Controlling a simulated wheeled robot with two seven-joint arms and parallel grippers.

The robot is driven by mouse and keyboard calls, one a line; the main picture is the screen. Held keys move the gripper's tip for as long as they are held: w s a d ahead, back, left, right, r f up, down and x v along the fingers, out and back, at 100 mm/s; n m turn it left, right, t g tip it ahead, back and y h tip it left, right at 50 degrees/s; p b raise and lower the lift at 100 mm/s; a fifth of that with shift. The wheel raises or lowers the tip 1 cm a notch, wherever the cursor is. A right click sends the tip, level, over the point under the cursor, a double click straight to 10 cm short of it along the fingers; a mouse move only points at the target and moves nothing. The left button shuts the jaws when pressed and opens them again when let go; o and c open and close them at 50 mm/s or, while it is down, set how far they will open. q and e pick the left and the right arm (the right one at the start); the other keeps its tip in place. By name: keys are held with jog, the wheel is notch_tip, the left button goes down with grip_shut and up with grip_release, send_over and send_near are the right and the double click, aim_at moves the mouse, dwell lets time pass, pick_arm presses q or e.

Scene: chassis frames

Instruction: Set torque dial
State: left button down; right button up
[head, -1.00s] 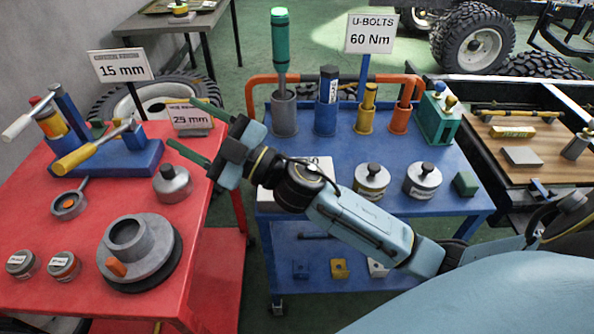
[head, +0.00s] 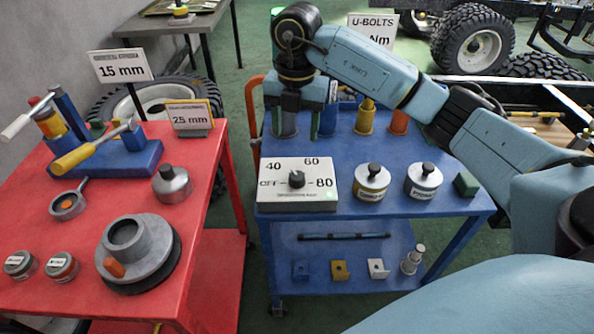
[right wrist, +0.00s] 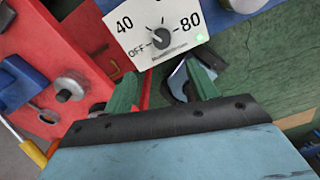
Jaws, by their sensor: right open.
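The torque dial is a white box (head: 335,201) with a black knob (head: 296,180), marked OFF, 40, 60 and 80, on the front left of the blue cart's top. A small green light glows by the 80. My left gripper is out of view.
A sign (head: 372,22) reads U-BOLTS, its 60 Nm partly hidden by my arm. Behind the dial, the blue cart (head: 330,146) carries tool holders. Two weighted canisters (head: 371,183) stand right of the dial. The red table (head: 90,205) at left holds other tools.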

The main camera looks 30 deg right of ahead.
aim_at(297, 175)
notch_tip(297, 175, down, 13)
jog(key=shift+d+f+b, duration=0.1)
jog(key=shift+d+b, duration=0.05)
jog(key=shift+b, duration=0.8)
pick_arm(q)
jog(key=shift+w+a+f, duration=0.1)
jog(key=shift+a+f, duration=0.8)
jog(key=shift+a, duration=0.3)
pick_arm(e)
jog(key=c, duration=1)
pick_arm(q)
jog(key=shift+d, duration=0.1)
